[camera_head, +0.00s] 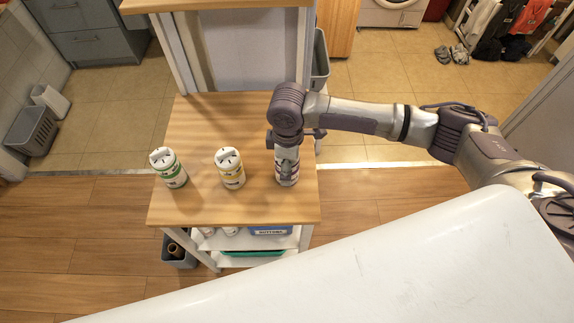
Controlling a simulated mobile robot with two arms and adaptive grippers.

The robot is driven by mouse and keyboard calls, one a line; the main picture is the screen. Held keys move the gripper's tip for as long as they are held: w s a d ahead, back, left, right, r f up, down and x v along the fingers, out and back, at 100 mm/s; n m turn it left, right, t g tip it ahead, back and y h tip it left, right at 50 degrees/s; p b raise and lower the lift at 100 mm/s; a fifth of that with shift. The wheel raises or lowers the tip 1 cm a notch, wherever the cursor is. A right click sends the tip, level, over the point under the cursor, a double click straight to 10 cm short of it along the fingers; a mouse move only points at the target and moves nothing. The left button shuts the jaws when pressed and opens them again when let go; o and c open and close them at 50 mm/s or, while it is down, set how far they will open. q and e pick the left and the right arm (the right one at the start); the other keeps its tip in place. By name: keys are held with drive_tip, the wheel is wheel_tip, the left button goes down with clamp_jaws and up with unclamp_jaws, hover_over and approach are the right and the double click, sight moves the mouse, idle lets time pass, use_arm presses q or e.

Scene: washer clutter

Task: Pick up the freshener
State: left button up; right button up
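Three similar white cylindrical containers, which look like fresheners, stand upright in a row on the wooden shelf top (205,118). The left one (173,174) has a green band and the middle one (232,172) a yellow band. The right one (292,181) has reddish markings and is partly hidden by my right gripper (287,172). That gripper points down over the right container, with its fingers at the container's upper part. I cannot tell whether they are closed on it. My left gripper is out of view.
A shelf post and upper board (215,4) rise behind the containers. A white slanted surface (400,265) fills the lower right foreground. Lower shelves hold a blue box (270,231). The shelf top is bare behind the left and middle containers.

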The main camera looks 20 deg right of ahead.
drive_tip(key=c, duration=1.2)
drive_tip(key=shift+c, duration=0.4)
drive_tip(key=shift+r, duration=0.15)
